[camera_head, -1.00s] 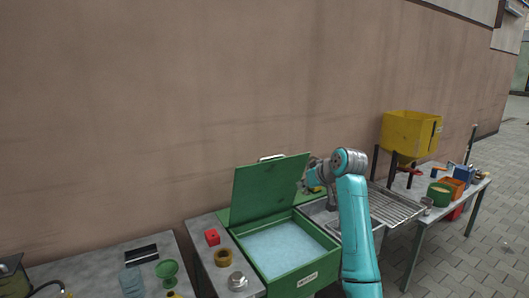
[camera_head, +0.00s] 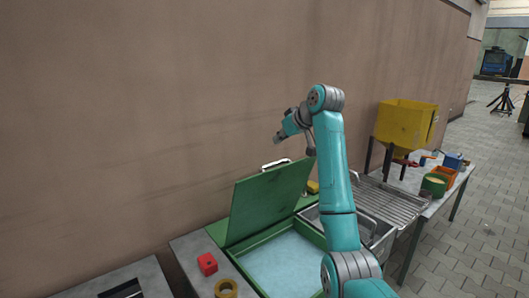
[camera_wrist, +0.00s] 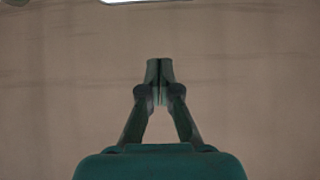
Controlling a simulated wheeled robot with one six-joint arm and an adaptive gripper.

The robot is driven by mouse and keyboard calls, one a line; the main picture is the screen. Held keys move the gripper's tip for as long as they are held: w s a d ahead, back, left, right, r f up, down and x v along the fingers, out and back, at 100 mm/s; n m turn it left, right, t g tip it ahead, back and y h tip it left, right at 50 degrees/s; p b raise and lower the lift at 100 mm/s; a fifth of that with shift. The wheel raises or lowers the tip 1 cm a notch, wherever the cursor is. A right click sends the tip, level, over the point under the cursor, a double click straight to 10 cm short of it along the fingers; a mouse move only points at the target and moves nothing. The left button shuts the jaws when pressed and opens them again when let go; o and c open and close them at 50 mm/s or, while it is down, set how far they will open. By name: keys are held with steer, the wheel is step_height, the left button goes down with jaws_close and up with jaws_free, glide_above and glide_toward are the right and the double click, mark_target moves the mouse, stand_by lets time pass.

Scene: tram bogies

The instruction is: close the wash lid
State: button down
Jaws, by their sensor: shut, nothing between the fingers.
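The green wash lid (camera_head: 268,203) stands raised and tilted back toward the wall, with a pale handle (camera_head: 276,164) on its top edge. Below it is the green wash box (camera_head: 241,262), open, with pale bluish liquid (camera_head: 287,262) inside. My gripper (camera_head: 277,140) is above the lid's top edge, close to the handle in the picture but apart from it. In the wrist view my gripper (camera_wrist: 158,82) is shut and empty, in front of the brown wall. A bright strip at that view's top edge may be the lid handle; too little shows to tell.
A red block (camera_head: 207,264) and a brass ring (camera_head: 226,288) lie left of the box. A metal basin and draining rack (camera_head: 392,201) are on the right, with a yellow hopper (camera_head: 405,124) behind. The brown wall (camera_head: 130,120) is close behind the lid.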

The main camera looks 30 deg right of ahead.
steer(key=x, duration=1)
steer(key=shift+s+d+f, duration=0.1)
steer(key=shift+s+f, duration=0.4)
steer(key=shift+s, duration=0.4)
steer(key=shift+s+f, duration=0.5)
steer(key=shift+s, duration=0.4)
